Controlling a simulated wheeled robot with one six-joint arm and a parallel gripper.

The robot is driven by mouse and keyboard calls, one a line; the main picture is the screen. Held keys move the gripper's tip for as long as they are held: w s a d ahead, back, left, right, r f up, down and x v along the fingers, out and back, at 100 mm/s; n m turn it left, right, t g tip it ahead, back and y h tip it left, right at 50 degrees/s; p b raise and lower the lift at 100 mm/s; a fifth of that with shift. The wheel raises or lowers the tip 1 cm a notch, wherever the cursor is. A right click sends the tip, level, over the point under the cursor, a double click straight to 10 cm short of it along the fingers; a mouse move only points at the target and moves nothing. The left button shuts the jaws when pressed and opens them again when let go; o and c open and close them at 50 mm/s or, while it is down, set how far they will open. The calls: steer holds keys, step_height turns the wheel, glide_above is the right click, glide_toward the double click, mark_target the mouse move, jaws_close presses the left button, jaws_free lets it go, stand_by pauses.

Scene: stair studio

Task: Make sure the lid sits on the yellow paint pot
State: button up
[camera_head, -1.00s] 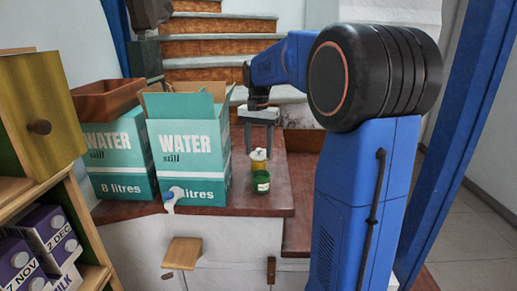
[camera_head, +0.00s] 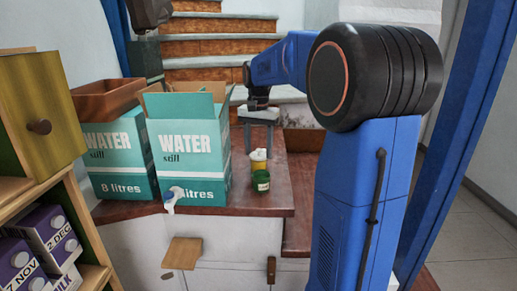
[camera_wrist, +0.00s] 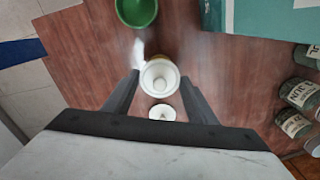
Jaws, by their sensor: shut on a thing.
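The yellow paint pot (camera_head: 258,165) stands upright on the reddish-brown top, just behind a green pot (camera_head: 262,184). A white round lid with a small knob (camera_wrist: 160,84) shows between my fingertips in the wrist view. In the head view the white is directly above the yellow, with no clear gap. My gripper (camera_head: 259,149) points down and is shut on the lid, one finger at each side. It also shows in the wrist view (camera_wrist: 160,76). The contact and the lid's underside are hidden. The green pot's open top (camera_wrist: 138,9) is clear of my fingers.
A smaller white disc (camera_wrist: 162,113) shows near my palm in the wrist view; I cannot tell what it is. Two teal water boxes (camera_head: 188,160) stand left of the pots. A brown tray (camera_head: 107,100) tops one box. Stairs (camera_head: 215,47) rise behind.

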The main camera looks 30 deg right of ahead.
steer(key=shift+f, duration=0.1)
stand_by(0.7)
steer(key=o, duration=1.6)
steer(key=shift+c, duration=0.2)
steer(key=shift+r, duration=3.5)
jaws_close()
